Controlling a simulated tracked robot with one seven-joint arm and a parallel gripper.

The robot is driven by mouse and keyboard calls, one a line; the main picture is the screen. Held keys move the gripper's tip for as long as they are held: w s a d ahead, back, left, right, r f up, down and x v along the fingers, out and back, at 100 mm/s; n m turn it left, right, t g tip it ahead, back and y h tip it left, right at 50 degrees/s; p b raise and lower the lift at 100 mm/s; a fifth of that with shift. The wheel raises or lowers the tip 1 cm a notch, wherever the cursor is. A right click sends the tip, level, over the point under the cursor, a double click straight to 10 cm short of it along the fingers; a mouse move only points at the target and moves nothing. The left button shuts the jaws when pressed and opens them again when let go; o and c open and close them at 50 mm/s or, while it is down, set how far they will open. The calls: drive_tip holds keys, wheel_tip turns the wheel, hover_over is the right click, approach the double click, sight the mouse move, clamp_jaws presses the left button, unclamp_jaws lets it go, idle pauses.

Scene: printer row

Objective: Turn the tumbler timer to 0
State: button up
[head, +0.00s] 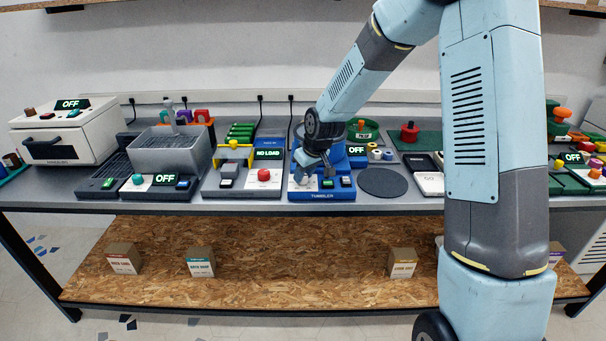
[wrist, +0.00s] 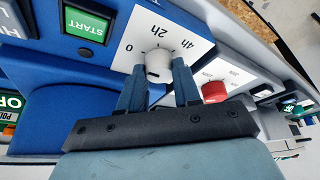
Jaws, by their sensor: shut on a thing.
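The tumbler (head: 322,196) is a blue machine in the middle of the bench in the head view, with its name on the front edge. In the wrist view its timer knob (wrist: 158,62) is pale grey, on a white dial plate printed 0, 2h and 4h. My gripper (wrist: 160,84) has one finger on each side of the knob and is shut on it. I cannot tell exactly which mark the knob points at.
A green START button (wrist: 84,24) sits beside the dial. A red knob (wrist: 214,91) is on the neighbouring panel. A display (head: 357,150) on the tumbler reads OFF. A dark round pad (head: 382,182) lies to the right. Left stands a station reading NO LOAD (head: 268,154).

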drive_tip(key=shift+d+n, duration=0.1)
drive_tip(key=shift+n, duration=0.5)
drive_tip(key=o, duration=1)
drive_tip(key=v, duration=1.3)
drive_tip(key=shift+d+r, duration=0.25)
